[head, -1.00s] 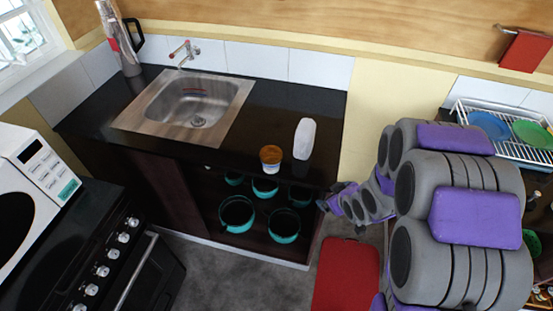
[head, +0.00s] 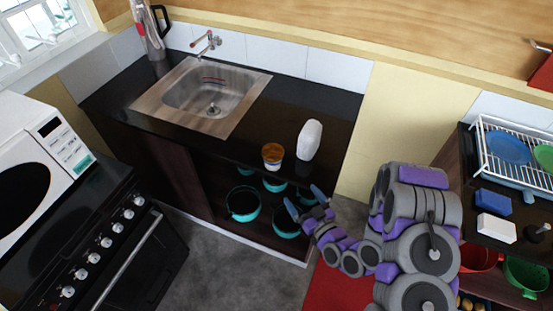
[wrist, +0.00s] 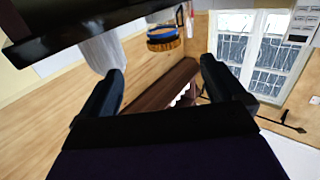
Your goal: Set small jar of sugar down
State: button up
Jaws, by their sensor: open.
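A small jar with an orange-brown lid and a pale lower part (head: 272,155), most likely the sugar jar, stands upright on the black counter (head: 235,148) near its front edge.
A white bottle (head: 309,140) stands on the counter just right of the jar. A metal sink (head: 207,95) is to the left. Teal pots (head: 244,203) sit on the open shelf below. A dish rack (head: 515,150) stands at right. Grey floor is clear in front.

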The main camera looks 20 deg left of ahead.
jog(key=b, duration=0.2)
send_near(278, 162)
jog(key=x, duration=0.7)
jog(key=shift+s+a+f, duration=0.25)
jog(key=shift+s+a, duration=0.05)
jog(key=shift+a, duration=0.15)
jog(key=shift+w+a+r+b, duration=0.1)
jog(key=shift+w+a+b, duration=0.3)
jog(key=shift+w, duration=0.35)
jog(key=shift+w+a+r+b, duration=0.1)
jog(key=shift+w+a+b, duration=0.3)
jog(key=shift+w, duration=0.4)
jog(key=shift+w+a+f, duration=0.1)
jog(key=shift+a, duration=0.8)
jog(key=shift+c, duration=1.4)
jog(key=shift+w+d, duration=0.1)
jog(key=shift+d, duration=0.35)
jog(key=c, duration=0.4)
jog(key=shift+d, duration=0.1)
jog(key=c, duration=0.4)
jog(key=shift+a, duration=0.25)
jog(key=shift+c, duration=1.1)
jog(key=shift+a, duration=0.15)
